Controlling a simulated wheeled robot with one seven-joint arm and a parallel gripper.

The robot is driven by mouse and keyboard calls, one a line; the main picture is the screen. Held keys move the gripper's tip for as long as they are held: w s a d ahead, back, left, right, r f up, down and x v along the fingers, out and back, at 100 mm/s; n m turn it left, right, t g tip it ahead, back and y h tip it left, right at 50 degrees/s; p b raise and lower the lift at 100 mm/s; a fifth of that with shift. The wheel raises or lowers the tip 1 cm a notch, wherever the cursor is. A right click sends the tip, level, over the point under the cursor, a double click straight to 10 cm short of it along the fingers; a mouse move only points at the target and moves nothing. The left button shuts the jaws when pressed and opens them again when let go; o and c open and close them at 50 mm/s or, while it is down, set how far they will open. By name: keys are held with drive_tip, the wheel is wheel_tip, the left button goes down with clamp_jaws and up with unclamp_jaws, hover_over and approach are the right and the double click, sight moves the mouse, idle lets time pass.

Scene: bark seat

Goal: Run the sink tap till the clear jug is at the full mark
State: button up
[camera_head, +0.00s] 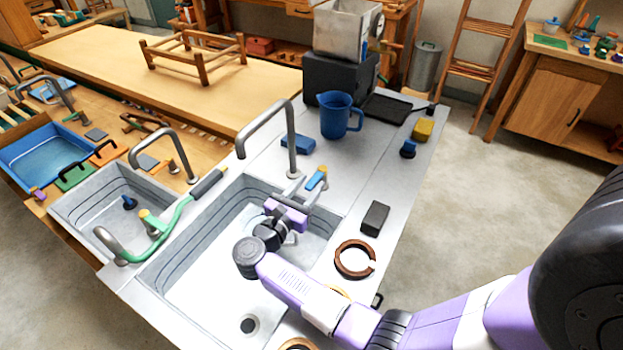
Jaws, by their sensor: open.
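The large sink (195,285) is a steel basin in the counter. Its tall curved tap (291,135) rises at the back edge, with the spout end over the basin. A blue lever with a yellow tip (317,179) stands just right of the tap's foot. My gripper (304,190) is open, its fingers close to the lever; I cannot tell whether they touch it. No water stream shows. I cannot clearly make out a clear jug or a full mark; my arm covers part of the basin. A blue jug (335,115) stands upright on the counter behind.
A smaller sink (90,205) with another tap (165,135) and a green hose (180,210) lies left. A black block (375,217) and a brown ring (354,260) sit right of the basin. A translucent container (342,30) stands on a dark box (335,80).

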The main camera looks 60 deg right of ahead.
drive_tip(key=shift+d, duration=0.8)
clamp_jaws()
idle(0.9)
